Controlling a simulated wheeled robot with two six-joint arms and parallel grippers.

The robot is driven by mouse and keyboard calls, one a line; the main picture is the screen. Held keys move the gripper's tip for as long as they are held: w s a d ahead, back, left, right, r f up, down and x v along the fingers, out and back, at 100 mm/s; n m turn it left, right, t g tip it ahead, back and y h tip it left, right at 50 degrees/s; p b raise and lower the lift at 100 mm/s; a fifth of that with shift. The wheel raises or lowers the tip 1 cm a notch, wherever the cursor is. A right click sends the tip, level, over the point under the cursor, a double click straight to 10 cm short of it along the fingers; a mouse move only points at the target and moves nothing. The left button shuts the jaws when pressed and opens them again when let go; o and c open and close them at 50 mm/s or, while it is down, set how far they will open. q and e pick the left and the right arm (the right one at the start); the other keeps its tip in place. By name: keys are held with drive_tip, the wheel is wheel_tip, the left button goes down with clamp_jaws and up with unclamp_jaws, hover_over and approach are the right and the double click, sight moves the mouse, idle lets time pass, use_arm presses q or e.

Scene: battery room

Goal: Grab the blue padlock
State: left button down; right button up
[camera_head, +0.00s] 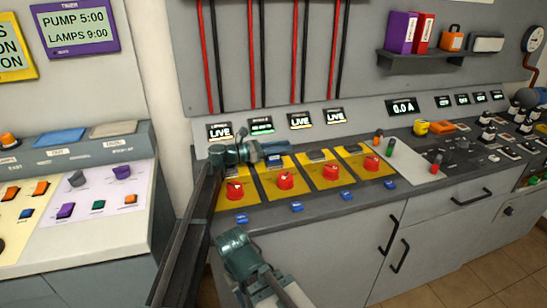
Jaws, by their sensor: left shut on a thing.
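My left gripper (268,149) reaches in over the left part of the control bench and is shut. A small blue block, which looks like the blue padlock (278,160), is at its fingertips, above the top of a yellow switch panel (272,190). The fingers hide part of it, and its shackle cannot be made out. My right gripper is not in view.
Several yellow panels with red knobs (285,182) line the bench, with small blue pieces (297,207) along its front edge. LIVE displays (299,120) stand behind. A shelf (425,58) holds binders. A sloped console (120,225) is at left. Floor is clear at lower right.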

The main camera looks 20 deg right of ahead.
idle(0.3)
use_arm(q)
wheel_tip(320, 180, up, 10)
drive_tip(key=p, duration=1)
